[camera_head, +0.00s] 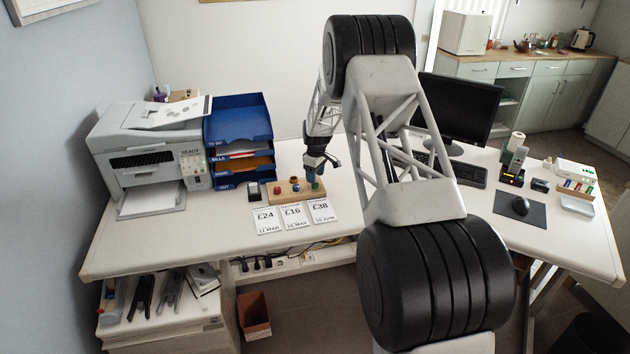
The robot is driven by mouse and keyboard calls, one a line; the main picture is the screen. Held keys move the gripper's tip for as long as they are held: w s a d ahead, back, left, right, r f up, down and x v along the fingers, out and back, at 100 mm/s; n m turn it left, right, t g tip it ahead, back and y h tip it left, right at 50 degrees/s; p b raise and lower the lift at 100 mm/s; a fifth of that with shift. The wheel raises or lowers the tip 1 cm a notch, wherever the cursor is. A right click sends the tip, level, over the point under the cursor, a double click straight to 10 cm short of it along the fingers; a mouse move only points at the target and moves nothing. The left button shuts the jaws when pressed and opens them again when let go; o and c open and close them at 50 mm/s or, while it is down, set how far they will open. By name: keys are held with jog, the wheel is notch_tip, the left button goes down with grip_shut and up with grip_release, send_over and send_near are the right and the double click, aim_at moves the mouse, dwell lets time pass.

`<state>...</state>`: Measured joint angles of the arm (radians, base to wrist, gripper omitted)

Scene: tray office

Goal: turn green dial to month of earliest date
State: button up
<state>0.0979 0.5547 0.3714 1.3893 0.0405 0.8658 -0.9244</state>
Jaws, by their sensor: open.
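A wooden board (285,198) lies near the front of the white desk with small coloured knobs on it. The green dial (315,187) is at its right end, and a red knob (294,181) is near its middle. My gripper (321,172) is open, pointing down just above the green dial; I cannot tell whether it touches it. Three white cards lie in front of the board: one marked £24 (265,219), one £16 (294,216), one £38 (320,211). Their dates are small; the left one appears to read 11 MAY, the others are unclear.
A blue tray stack (238,118) and a printer (145,150) stand at the left. A small dark object (254,191) sits left of the board. My arm hides the desk's middle.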

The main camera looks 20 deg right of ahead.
jog(key=shift+r, duration=2.2)
jog(key=shift+s+r, duration=0.2)
jog(key=shift+r, duration=0.3)
jog(key=s+a+r+m+t, duration=0.1)
jog(key=s+a+r+m, duration=0.15)
jog(key=s+r, duration=1.1)
jog(key=s+a+r+m, duration=0.2)
jog(key=s+a+r, duration=0.1)
jog(key=s+r, duration=1.1)
jog(key=s+a+m+t, duration=0.2)
jog(key=s+m, duration=0.3)
jog(key=s, duration=3.3)
jog(key=shift+s+a+h, duration=0.25)
jog(key=shift+a+h, duration=0.05)
jog(key=shift+a, duration=0.2)
jog(key=shift+w, duration=0.1)
